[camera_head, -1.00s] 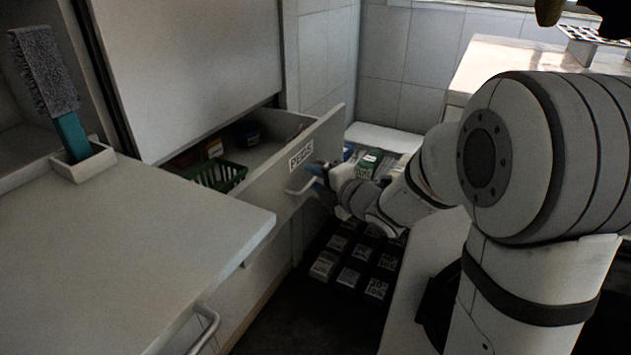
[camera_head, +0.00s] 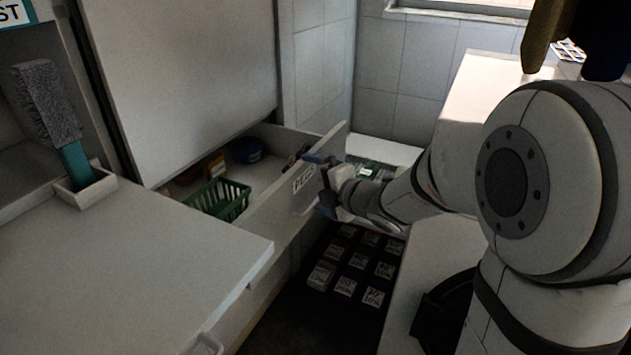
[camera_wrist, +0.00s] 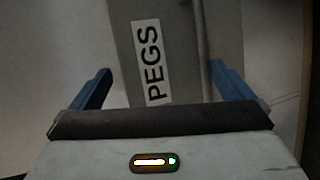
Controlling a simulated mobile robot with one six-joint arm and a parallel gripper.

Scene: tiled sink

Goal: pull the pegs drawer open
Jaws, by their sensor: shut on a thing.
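The pegs drawer (camera_head: 268,215) stands partly open below the large pale cabinet panel, with a white PEGS label (camera_head: 303,179) on its front. My gripper (camera_head: 321,184) is at the outer face of that front, beside the label. In the wrist view, the label (camera_wrist: 152,62) shows between the blue fingers of my gripper (camera_wrist: 160,85), which are wide apart. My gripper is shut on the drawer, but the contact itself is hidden. The handle is mostly hidden by my gripper in the head view.
Inside the drawer are a green basket (camera_head: 222,200) and a blue round container (camera_head: 246,150). A counter (camera_head: 150,255) with a grey brush (camera_head: 48,105) stands at left. Several labelled boxes (camera_head: 355,265) lie in a dark area below the drawer.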

